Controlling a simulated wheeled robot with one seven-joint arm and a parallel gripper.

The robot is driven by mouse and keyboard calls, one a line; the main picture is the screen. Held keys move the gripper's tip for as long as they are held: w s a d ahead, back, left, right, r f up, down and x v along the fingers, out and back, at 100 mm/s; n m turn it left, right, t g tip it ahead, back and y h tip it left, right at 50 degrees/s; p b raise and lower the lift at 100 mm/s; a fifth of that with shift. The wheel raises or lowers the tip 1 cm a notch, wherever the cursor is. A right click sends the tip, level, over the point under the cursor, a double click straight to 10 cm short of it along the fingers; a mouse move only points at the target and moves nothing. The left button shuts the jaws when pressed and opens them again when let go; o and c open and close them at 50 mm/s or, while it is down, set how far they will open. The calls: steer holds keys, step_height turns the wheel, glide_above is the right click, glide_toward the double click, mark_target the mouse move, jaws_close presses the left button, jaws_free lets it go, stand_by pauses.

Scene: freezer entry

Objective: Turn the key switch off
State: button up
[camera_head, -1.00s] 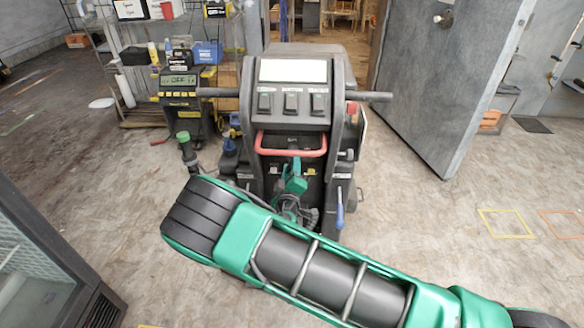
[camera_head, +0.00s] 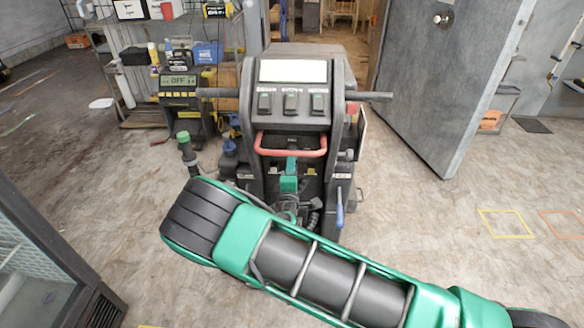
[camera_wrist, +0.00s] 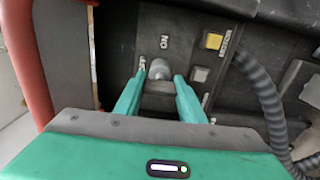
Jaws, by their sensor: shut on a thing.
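The key switch (camera_wrist: 159,68) is a small grey knob on a dark panel in the wrist view. An ON label (camera_wrist: 164,42) is above it in the picture, and another label (camera_wrist: 142,62), too small to read surely, is at its left. My green gripper (camera_wrist: 159,78) has its fingertips on both sides of the knob and is shut on it. In the head view my gripper (camera_head: 289,182) is at the front of the dark machine (camera_head: 300,125), below its red handle (camera_head: 291,152). The key switch is hidden there.
A yellow button (camera_wrist: 213,41) and a grey button (camera_wrist: 200,74) are right of the key switch. A black corrugated hose (camera_wrist: 262,100) runs beyond them. A heavy grey door (camera_head: 450,80) stands open at the right. Open floor (camera_head: 430,230) lies right of the machine.

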steer(key=shift+s+a+f, duration=0.1)
steer(key=shift+a+f, duration=0.05)
steer(key=shift+a, duration=0.1)
steer(key=o, duration=1)
steer(key=shift+o, duration=0.2)
steer(key=shift+d, duration=0.1)
steer(key=s, duration=1)
steer(key=shift+s, duration=0.3)
